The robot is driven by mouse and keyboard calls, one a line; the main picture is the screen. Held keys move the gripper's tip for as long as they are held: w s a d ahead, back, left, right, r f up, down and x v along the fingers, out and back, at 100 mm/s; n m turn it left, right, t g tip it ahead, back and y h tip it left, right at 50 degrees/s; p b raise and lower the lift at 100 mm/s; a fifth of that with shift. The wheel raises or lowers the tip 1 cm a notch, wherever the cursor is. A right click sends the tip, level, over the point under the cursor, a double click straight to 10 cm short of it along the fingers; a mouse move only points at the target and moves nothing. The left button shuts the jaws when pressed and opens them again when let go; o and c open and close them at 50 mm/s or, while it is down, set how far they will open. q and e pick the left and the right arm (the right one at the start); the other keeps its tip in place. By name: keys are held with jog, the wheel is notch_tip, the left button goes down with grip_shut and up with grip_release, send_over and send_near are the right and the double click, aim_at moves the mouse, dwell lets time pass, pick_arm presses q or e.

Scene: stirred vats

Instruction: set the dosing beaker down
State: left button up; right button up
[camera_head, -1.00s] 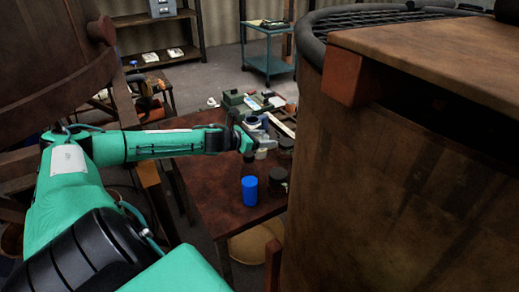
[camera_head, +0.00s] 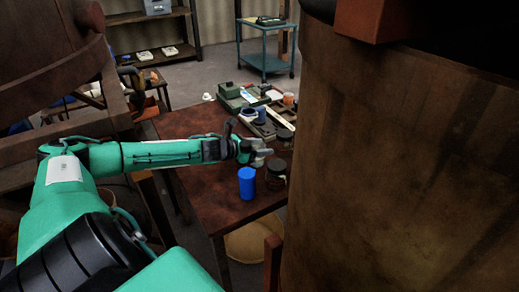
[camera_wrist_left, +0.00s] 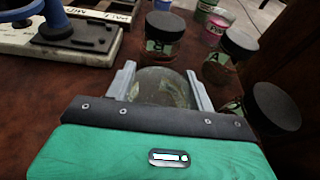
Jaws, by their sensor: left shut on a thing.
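The dosing beaker (camera_wrist_left: 163,88) is a clear round vessel between the two grey fingers of my left gripper (camera_wrist_left: 160,82) in the left wrist view. The fingers are shut on its sides. In the head view my left gripper (camera_head: 262,153) is low over the brown table (camera_head: 210,190), close to a blue cylinder and dark-lidded jars. The arm and fingers hide most of the beaker there. I cannot tell whether its base touches the table. My right gripper is in neither view.
The blue cylinder (camera_head: 246,184) and a dark-lidded jar (camera_head: 277,174) stand near the gripper. More lidded jars (camera_wrist_left: 164,32) are close beyond the fingers. Green boxes (camera_head: 232,97) and trays fill the table's back. A large brown vat (camera_head: 390,160) borders the right.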

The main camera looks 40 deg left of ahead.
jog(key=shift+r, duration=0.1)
pick_arm(q)
jog(key=o, duration=1)
jog(key=shift+f, duration=0.1)
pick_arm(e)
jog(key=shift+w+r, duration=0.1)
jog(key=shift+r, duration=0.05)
